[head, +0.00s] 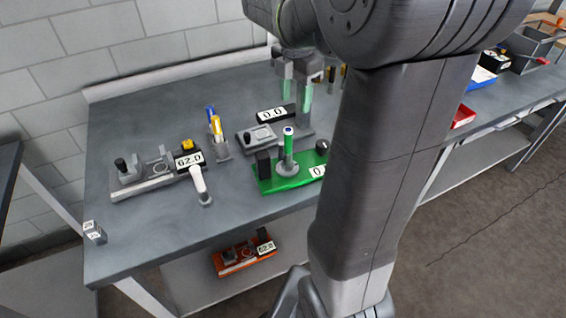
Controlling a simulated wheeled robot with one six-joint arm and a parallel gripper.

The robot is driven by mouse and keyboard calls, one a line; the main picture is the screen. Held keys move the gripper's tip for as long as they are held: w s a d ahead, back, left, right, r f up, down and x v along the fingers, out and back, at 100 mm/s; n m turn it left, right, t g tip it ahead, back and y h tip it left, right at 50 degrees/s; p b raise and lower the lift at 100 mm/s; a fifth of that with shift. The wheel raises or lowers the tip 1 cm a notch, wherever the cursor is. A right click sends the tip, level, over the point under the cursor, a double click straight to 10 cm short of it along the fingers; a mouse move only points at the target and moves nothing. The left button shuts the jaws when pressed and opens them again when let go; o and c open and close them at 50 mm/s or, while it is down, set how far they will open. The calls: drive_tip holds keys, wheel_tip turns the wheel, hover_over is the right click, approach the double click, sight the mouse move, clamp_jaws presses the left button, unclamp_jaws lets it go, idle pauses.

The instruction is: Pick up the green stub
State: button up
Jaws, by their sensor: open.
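A green stub (288,143) with a white and blue top stands upright in a round grey holder on a green-based device (273,184). My gripper (296,95) is open, with pale green fingers pointing down. It appears above and behind the stub in the head view, apart from it, with nothing seen between the fingers. My arm covers the right end of the green device and part of the bench behind it.
The grey bench (140,230) also carries a device reading 62.0 (189,159), a white handled tool (199,182), a pen cup (220,149) and a device reading 0.0 (271,114). A small block (94,232) sits at the left edge. The front left bench is clear.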

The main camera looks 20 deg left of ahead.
drive_tip(key=shift+s+a+n, duration=0.4)
drive_tip(key=shift+s+a, duration=0.15)
drive_tip(key=shift+s, duration=0.1)
drive_tip(key=shift+s+a+f, duration=0.15)
drive_tip(key=shift+s+f, duration=0.05)
hover_over(287, 152)
drive_tip(key=w+a, duration=0.1)
drive_tip(key=f, duration=0.8)
drive_tip(key=shift+w, duration=0.2)
drive_tip(key=f, duration=0.4)
drive_tip(key=shift+s+d+f, duration=0.3)
drive_tip(key=shift+d, duration=0.05)
drive_tip(key=shift+f, duration=0.45)
clamp_jaws()
